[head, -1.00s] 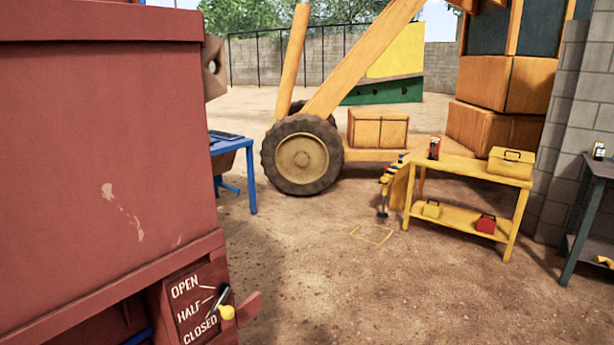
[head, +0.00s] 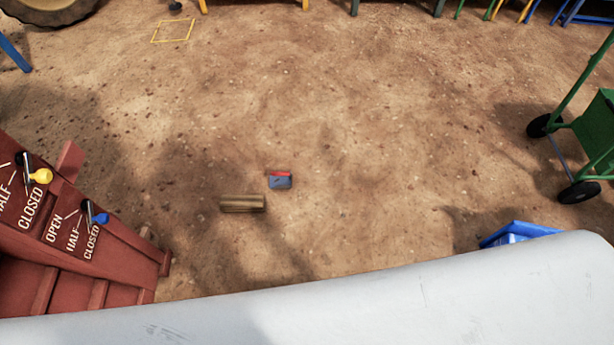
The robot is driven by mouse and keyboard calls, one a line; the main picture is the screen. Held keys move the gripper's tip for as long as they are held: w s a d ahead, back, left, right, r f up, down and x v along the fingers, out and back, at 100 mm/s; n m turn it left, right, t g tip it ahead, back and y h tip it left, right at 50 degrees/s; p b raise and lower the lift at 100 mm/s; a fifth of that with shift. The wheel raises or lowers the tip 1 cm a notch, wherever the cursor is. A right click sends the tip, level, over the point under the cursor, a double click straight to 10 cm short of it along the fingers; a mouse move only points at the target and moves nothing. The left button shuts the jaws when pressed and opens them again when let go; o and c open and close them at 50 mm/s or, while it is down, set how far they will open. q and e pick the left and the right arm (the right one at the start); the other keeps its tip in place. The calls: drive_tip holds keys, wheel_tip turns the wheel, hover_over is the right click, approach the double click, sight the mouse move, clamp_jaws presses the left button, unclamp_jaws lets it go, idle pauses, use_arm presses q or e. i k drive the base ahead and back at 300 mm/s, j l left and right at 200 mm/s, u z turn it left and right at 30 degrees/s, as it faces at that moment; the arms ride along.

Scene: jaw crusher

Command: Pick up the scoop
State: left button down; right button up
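A small blue-grey object with a red strip along its top (head: 280,182) lies on the dirt near the middle of the head view. It may be the scoop, but it is too small to be sure. Neither of my grippers is in view.
A brown cylinder (head: 243,204) lies just left of the small object. A red machine with yellow and blue levers (head: 66,235) stands at lower left. A green cart (head: 596,125) is at right, and a blue object (head: 518,233) is partly hidden at lower right.

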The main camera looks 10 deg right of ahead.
sight(285, 178)
drive_tip(key=u, duration=0.45)
drive_tip(key=i+l+u, duration=0.15)
drive_tip(key=l+u, duration=0.25)
drive_tip(key=i+l+u, duration=0.1)
drive_tip(key=u, duration=0.35)
drive_tip(key=l+u, duration=0.4)
